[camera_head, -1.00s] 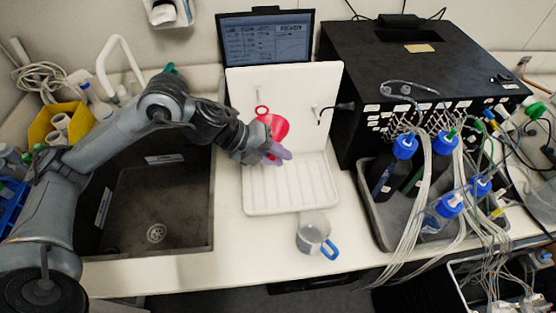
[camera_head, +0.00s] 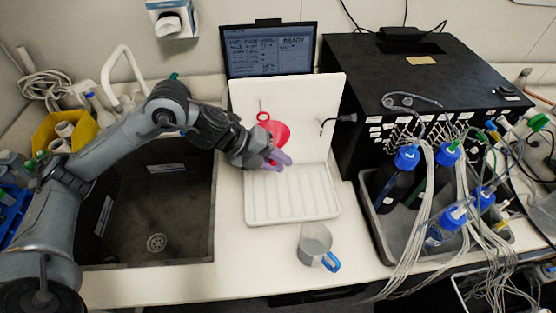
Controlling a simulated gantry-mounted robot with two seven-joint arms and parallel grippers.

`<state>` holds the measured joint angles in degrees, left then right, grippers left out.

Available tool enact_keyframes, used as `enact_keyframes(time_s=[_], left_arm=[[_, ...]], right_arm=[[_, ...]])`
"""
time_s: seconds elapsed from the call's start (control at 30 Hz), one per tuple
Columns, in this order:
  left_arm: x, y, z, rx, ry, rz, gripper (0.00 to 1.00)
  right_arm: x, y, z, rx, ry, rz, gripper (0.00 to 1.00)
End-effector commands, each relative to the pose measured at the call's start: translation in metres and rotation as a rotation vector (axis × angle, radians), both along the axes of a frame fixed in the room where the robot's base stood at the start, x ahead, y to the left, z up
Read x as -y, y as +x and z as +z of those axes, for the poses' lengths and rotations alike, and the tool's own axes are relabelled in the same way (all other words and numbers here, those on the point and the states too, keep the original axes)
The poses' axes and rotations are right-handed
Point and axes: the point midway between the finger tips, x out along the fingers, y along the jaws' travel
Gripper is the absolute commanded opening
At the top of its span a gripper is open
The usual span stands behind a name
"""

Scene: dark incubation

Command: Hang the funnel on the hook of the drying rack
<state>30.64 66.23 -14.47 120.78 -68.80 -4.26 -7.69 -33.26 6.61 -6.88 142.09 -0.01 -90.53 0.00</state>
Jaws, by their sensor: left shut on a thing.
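The red funnel (camera_head: 277,131) is in front of the white back panel of the drying rack (camera_head: 300,100). Its small ring shows at the upper left of the funnel, close to the panel's left side. My left gripper (camera_head: 279,160), with purple fingertips, is shut on the funnel's lower part, above the rack's ribbed tray. A dark hook (camera_head: 327,123) sticks out on the right of the panel, apart from the funnel. Whether the ring is around a hook on the left cannot be told. My right gripper is not in view.
A clear jug with a blue handle (camera_head: 316,245) stands in front of the rack. A sink (camera_head: 150,215) lies to the left. A grey tray of blue-capped bottles (camera_head: 405,158) with tubing and a black box (camera_head: 420,75) stand on the right.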

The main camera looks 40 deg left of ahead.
Motion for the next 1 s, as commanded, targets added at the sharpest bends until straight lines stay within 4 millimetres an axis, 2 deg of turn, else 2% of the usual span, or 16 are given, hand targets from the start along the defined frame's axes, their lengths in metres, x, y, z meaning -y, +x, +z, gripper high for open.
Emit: enact_keyframes(time_s=[1.0], left_arm=[[-0.0047,0.0052,0.0000,-0.001,-0.001,0.001,0.00]], right_arm=[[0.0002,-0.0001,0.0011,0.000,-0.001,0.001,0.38]])
